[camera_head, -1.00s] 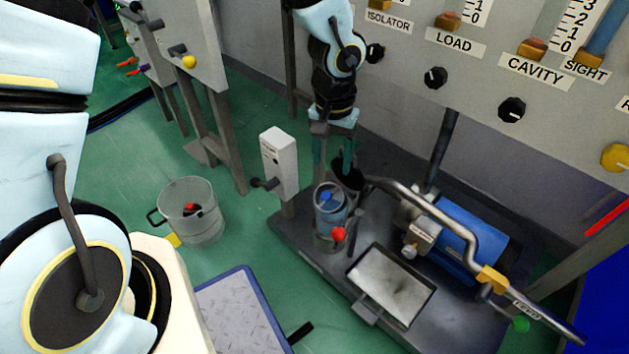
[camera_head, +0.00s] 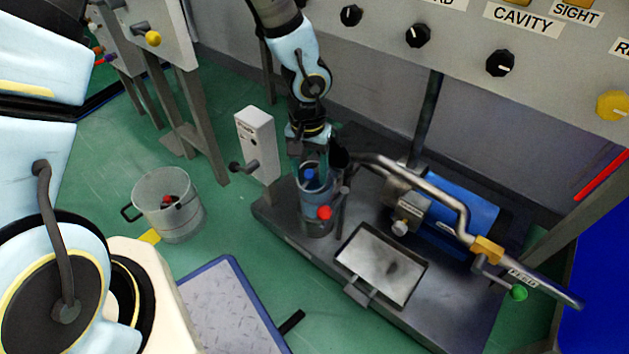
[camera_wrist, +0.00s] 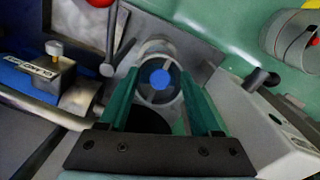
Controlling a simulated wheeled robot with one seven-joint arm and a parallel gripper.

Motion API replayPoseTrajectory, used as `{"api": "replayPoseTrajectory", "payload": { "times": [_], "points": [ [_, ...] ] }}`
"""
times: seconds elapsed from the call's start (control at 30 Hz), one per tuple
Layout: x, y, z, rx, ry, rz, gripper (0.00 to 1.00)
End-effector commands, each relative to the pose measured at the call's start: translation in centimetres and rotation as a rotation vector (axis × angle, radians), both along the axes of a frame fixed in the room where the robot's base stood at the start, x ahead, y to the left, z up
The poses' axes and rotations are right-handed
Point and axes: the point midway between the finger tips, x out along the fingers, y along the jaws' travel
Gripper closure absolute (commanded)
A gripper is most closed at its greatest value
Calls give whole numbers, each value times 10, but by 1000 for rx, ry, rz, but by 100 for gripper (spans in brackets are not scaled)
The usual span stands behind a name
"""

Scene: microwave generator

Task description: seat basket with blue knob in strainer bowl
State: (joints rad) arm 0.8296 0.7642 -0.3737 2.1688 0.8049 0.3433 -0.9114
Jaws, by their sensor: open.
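The strainer bowl (camera_head: 317,219) is a grey upright cylinder on the dark base plate, with a red ball handle at its front. The blue knob (camera_head: 310,176) of the basket shows inside the bowl's rim. In the wrist view the blue knob (camera_wrist: 160,79) is in the middle of the round opening. I cannot tell how deep the basket sits. My gripper (camera_head: 311,165) points down over the bowl, open. In the wrist view its green fingers (camera_wrist: 160,84) stand on either side of the knob, apart from it. The basket's lower part is hidden by the bowl.
A clear bucket (camera_head: 168,208) with a red-knobbed item stands on the floor at left. A grey box with a lever (camera_head: 257,146) is close left of my gripper. A bent pipe (camera_head: 440,190), a blue motor (camera_head: 462,226) and a shallow tray (camera_head: 381,264) are at right.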

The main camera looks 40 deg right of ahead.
Motion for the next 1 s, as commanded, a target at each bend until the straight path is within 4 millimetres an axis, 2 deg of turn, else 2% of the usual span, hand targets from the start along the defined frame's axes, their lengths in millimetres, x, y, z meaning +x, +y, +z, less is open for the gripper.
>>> {"api": "replayPoseTrajectory", "payload": {
  "times": [0.17, 0.73, 1.0],
  "points": [
    [0, 0, 1, 0, 0, 0, 36],
    [0, 0, 1, 0, 0, 0, 100],
    [0, 0, 1, 0, 0, 0, 100]
  ]
}}
